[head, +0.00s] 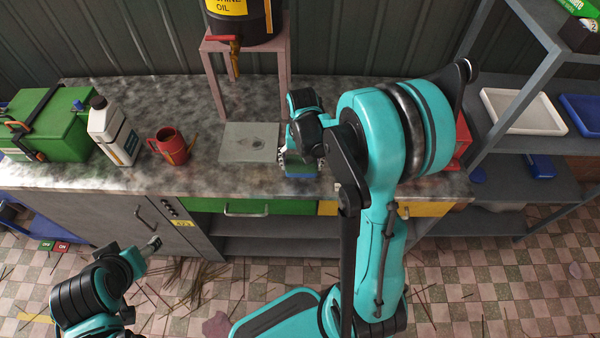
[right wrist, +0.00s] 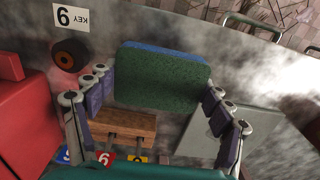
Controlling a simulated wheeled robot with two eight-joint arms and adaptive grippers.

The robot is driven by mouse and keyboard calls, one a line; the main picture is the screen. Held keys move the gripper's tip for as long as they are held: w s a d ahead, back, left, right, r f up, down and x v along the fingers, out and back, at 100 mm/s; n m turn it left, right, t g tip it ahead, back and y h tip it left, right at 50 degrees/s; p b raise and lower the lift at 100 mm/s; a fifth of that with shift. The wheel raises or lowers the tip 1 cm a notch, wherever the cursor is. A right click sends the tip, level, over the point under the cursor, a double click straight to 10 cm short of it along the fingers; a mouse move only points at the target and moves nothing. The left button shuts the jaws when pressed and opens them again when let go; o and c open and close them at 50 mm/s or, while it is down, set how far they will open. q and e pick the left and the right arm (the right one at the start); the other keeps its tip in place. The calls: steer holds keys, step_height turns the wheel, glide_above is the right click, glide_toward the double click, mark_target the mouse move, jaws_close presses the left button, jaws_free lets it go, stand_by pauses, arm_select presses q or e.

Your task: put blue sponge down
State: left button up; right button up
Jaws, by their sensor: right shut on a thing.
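The blue sponge (right wrist: 162,80) has a dark green rough face and a blue edge in the right wrist view. My right gripper (right wrist: 160,92) is shut on it, with one finger on each side. In the head view, the sponge (head: 301,166) shows partly under my right gripper (head: 302,158), over the front part of the counter, right of the grey plate. I cannot tell whether the sponge touches the counter. My left gripper (head: 152,244) hangs low in front of the cabinet, away from the sponge. Its fingers are too small to read.
On the counter (head: 225,180) stand a green box (head: 55,125), a white bottle (head: 113,133), a red mug (head: 171,147) and a grey plate (head: 250,142) beneath an oil drum (head: 243,20). A wooden block (right wrist: 122,132) and red box (right wrist: 22,125) lie near my right gripper.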

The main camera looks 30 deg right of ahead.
mark_target(300, 170)
steer(key=shift+w+a+f, duration=0.1)
steer(key=shift+w+f, duration=0.35)
steer(key=shift+w, duration=0.05)
step_height(300, 170, down, 3)
steer(key=shift+s+f+b, duration=0.1)
steer(key=shift+f+b, duration=0.1)
steer(key=shift+b, duration=0.65)
steer(key=shift+f, duration=0.15)
steer(key=shift+f, duration=0.2)
steer(key=o, duration=1.3)
steer(key=shift+r, duration=0.1)
